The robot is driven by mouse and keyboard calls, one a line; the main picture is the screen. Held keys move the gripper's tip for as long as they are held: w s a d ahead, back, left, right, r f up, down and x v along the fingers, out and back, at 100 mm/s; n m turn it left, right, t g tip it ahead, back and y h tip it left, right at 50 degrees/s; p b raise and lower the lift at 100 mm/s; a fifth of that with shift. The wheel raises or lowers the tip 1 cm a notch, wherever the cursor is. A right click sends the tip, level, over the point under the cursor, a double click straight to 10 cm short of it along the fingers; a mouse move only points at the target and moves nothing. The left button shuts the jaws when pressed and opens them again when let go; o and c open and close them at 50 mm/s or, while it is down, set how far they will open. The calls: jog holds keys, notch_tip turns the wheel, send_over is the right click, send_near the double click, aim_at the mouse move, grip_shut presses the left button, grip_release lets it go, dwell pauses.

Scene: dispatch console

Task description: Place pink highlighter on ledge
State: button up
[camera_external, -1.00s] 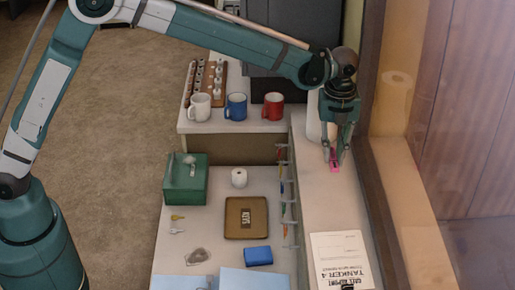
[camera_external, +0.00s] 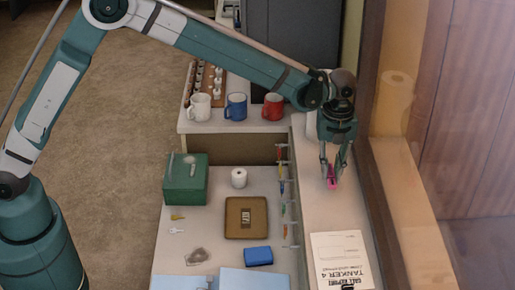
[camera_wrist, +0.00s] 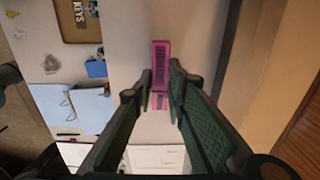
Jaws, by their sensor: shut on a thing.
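The pink highlighter (camera_external: 332,176) is between the fingertips of my gripper (camera_external: 334,166), over the light ledge (camera_external: 325,212) along the window side. In the wrist view the pink highlighter (camera_wrist: 160,68) points away from me, with its near part between the two green fingers of my gripper (camera_wrist: 160,98). My gripper is shut on it. I cannot tell from these views whether the highlighter touches the ledge surface.
A rack of pens (camera_external: 284,190) runs along the ledge's left side. White, blue and red mugs (camera_external: 272,107) stand at the back. The ledge between gripper and clipboard is clear.

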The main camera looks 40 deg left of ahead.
aim_at(334, 175)
jog(key=shift+f, duration=1.45)
jog(key=shift+f, duration=0.2)
jog(key=o, duration=0.7)
jog(key=shift+c, duration=0.2)
jog(key=shift+r, duration=0.15)
notch_tip(334, 175, up, 12)
jog(key=shift+r, duration=0.1)
